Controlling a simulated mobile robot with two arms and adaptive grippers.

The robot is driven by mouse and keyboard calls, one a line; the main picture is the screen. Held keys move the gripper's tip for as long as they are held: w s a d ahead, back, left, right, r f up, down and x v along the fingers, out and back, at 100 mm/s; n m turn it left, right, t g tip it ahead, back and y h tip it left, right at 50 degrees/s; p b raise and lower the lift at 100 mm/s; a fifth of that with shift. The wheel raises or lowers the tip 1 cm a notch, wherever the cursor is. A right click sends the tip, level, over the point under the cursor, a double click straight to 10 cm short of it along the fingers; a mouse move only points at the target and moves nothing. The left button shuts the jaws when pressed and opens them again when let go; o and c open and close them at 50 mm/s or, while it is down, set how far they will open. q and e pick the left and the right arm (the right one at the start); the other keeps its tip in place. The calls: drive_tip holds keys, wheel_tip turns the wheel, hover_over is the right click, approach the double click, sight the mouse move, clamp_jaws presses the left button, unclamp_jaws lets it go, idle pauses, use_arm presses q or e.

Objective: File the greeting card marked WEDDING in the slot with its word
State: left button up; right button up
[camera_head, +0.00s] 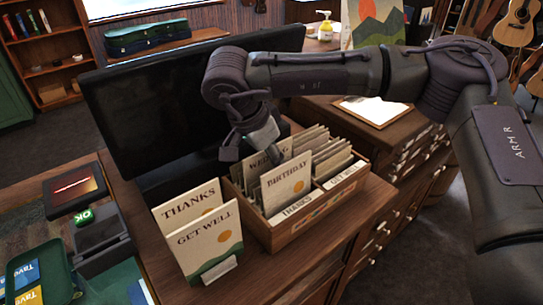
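A card marked WEDDING (257,163) stands upright at the left rear of the wooden card box (318,212). Its word is partly covered by my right gripper (272,148), which points down at the card's top edge. Whether the fingers are closed on it is hidden. A BIRTHDAY card (286,187) stands in front of it. The box's front shows slot labels THANKS (297,207) and what looks like GET WELL (341,178). Other slot labels are hidden behind cards. My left gripper is not in view.
THANKS (188,206) and GET WELL (207,243) cards stand in a holder left of the box. A dark monitor (150,105) stands close behind. A card terminal (100,230) is at left. The counter in front of the box is clear.

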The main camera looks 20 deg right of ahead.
drive_tip(key=v, duration=1.2)
